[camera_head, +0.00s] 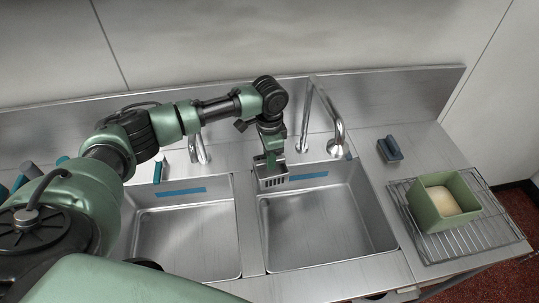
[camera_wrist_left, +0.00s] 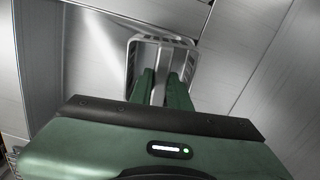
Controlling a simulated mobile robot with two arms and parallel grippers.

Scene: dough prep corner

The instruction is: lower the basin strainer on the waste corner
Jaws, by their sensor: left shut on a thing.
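The basin strainer (camera_head: 273,183) is a small grey metal basket with slots in its side. It is at the back left corner of the right sink basin (camera_head: 325,262), near the divider between the basins. My left gripper (camera_head: 270,160) comes down from above and is shut on its upright handle. In the left wrist view, the green fingers of the gripper (camera_wrist_left: 165,84) close on the strainer's bar, with the strainer's rim (camera_wrist_left: 190,45) around them. I cannot tell whether the strainer's underside touches anything. My right gripper is out of view.
The left basin (camera_head: 190,235) is empty. A faucet (camera_head: 338,130) stands close behind and right of my left gripper. A green box (camera_head: 425,210) with a pale lump (camera_head: 443,199) stands on a wire rack (camera_head: 490,238).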

